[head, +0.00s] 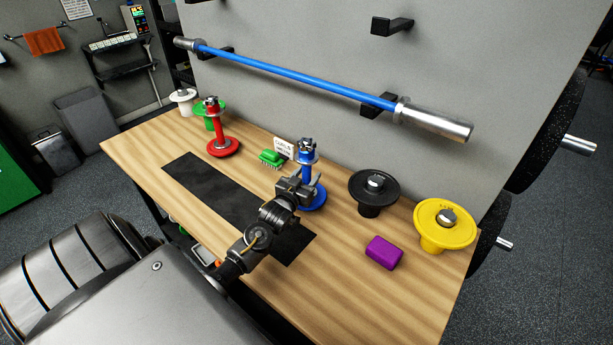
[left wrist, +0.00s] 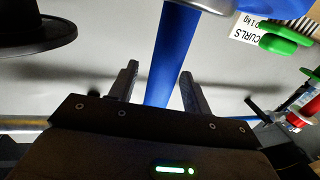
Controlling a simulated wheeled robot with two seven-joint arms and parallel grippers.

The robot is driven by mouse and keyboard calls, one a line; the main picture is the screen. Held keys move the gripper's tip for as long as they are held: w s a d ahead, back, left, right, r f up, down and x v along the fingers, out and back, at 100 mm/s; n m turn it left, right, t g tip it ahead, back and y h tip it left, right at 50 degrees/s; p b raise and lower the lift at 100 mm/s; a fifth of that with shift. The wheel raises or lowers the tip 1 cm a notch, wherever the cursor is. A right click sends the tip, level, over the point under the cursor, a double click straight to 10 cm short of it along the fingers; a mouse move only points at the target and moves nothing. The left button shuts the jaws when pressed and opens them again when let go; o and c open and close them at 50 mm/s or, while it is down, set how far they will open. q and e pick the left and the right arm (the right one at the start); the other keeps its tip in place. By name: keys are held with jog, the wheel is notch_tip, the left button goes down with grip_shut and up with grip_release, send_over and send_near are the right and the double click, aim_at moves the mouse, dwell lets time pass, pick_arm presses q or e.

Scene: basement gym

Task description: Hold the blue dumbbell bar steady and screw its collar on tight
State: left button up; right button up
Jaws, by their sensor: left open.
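The blue dumbbell (head: 306,173) stands upright on the wooden bench, with a round blue plate (head: 315,199) at its foot. Near its top are another blue plate and a silvery collar (head: 306,144); how tight the collar sits cannot be told. My left gripper (head: 308,182) is open at the bar, partly hiding its lower part. In the left wrist view, the blue bar (left wrist: 178,50) shows between the two open fingers (left wrist: 158,80), with gaps beside it. Whether the fingertips reach past the bar is unclear. My right gripper is not in view.
A black mat (head: 215,193) lies on the bench (head: 380,300). A red dumbbell (head: 220,130) stands left, with a green brush (head: 271,158) and card (head: 284,148) nearer. Right are a black weight (head: 373,190), yellow weight (head: 445,225) and purple block (head: 384,252). A barbell (head: 300,80) hangs behind.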

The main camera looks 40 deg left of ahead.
pick_arm(q)
jog(key=shift+r, duration=0.1)
jog(key=shift+s, duration=0.2)
jog(key=b+v, duration=0.2)
jog(key=v, duration=0.9)
jog(key=shift+s+b, duration=0.35)
jog(key=shift+b, duration=0.05)
jog(key=shift+d, duration=0.1)
